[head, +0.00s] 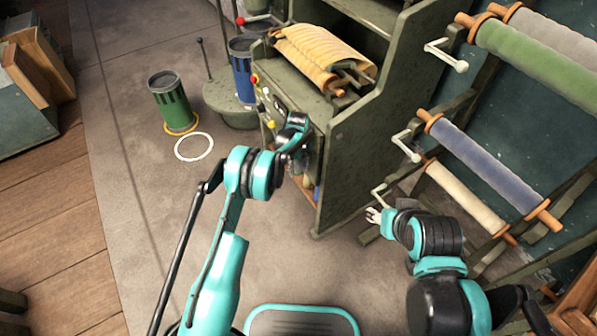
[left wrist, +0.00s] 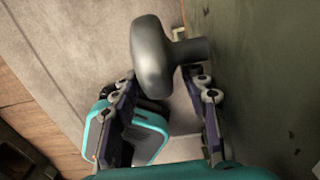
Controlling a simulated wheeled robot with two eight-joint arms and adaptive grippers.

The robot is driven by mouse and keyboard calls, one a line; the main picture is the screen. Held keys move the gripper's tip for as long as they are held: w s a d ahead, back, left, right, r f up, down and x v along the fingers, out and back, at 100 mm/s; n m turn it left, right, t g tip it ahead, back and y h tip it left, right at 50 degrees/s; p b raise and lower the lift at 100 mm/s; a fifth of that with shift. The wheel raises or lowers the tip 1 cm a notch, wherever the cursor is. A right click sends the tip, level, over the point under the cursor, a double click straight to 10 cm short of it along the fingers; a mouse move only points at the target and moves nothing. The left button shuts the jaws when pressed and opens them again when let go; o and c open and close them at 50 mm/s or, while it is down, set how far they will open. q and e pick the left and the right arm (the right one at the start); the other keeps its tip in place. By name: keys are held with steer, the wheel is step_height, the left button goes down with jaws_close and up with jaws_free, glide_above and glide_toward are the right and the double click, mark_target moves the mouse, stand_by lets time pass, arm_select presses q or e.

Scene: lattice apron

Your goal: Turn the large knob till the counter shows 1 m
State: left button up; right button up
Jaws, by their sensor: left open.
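The large knob (left wrist: 152,57) is a thick grey disc on a short stem, standing out from a dark green panel (left wrist: 260,80) in the left wrist view. My left gripper (left wrist: 165,88) is open, with its fingers either side of the knob's lower part; I see no clear contact. In the head view my left gripper (head: 293,140) is at the green cabinet's front and hides the knob. I cannot make out a counter reading.
The green cabinet (head: 364,135) carries a yellow slatted roll (head: 318,52). Rolls with cranks, including a green one (head: 540,52) and a blue one (head: 482,163), fill the right. A green bin (head: 171,104) stands near a white floor ring (head: 194,147). The floor at left is mostly clear.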

arm_select(q)
steer(key=shift+f, duration=0.55)
jaws_close()
steer(key=t+y, duration=0.1)
steer(key=t, duration=0.1)
steer(key=shift+f+t+y, duration=0.3)
steer(key=shift+y, duration=0.1)
steer(key=shift+w+a+f+t+y, duration=0.1)
steer(key=shift+f+t+y, duration=0.1)
steer(key=shift+t+y, duration=0.5)
steer(key=shift+w+a+f+t+y, duration=0.1)
steer(key=shift+f+t+y, duration=0.1)
steer(key=shift+t+y, duration=0.45)
steer(key=shift+t, duration=0.25)
